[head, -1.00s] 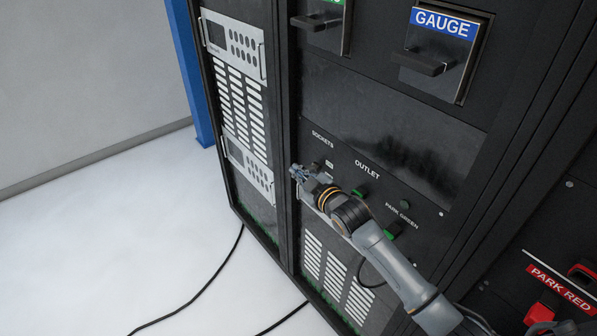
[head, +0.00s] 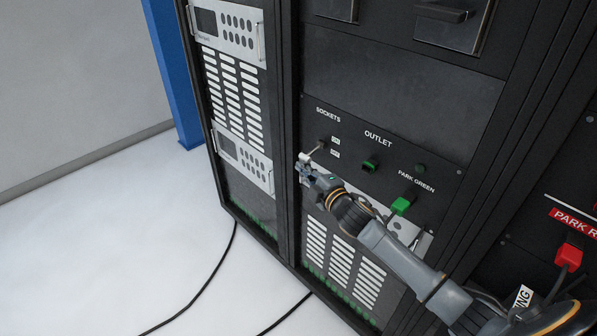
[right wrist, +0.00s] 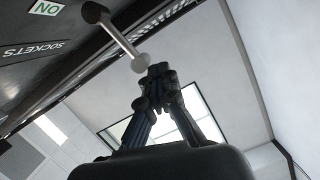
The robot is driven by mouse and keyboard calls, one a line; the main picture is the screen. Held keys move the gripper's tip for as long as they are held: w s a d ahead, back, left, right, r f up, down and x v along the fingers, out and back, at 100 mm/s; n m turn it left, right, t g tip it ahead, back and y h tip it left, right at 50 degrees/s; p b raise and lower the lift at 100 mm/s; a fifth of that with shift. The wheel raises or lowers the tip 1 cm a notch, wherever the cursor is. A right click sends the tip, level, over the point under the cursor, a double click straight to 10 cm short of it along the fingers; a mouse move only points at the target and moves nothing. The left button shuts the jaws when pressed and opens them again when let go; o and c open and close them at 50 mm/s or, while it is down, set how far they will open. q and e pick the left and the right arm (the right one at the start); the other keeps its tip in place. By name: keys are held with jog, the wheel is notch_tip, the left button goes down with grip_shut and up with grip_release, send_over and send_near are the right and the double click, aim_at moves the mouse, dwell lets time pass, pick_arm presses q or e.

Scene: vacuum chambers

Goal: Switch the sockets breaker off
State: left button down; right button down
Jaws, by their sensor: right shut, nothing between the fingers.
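The sockets breaker is a toggle lever (head: 314,149) under the white SOCKETS label on the black panel. It sticks out from the panel, with its pale ball end toward the lower left. In the right wrist view the lever (right wrist: 118,36) shows large, beside a green ON label (right wrist: 46,7). My right gripper (head: 303,167) is shut and empty, just below the ball end. In the right wrist view its closed fingertips (right wrist: 160,71) are close beside the ball; I cannot tell whether they touch. My left gripper is not in view.
An OUTLET socket (head: 370,165) and a green PARK GREEN plug (head: 402,205) are right of the breaker, close to my right arm. A silver-faced rack unit (head: 243,160) stands left. Black cables (head: 208,290) cross the white floor, which is otherwise clear.

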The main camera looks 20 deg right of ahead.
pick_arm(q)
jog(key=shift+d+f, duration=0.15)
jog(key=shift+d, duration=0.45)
pick_arm(e)
jog(key=shift+d+f, duration=0.1)
jog(key=shift+d, duration=0.15)
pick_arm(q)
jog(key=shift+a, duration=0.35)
pick_arm(e)
jog(key=shift+d, duration=0.1)
jog(key=shift+a, duration=0.2)
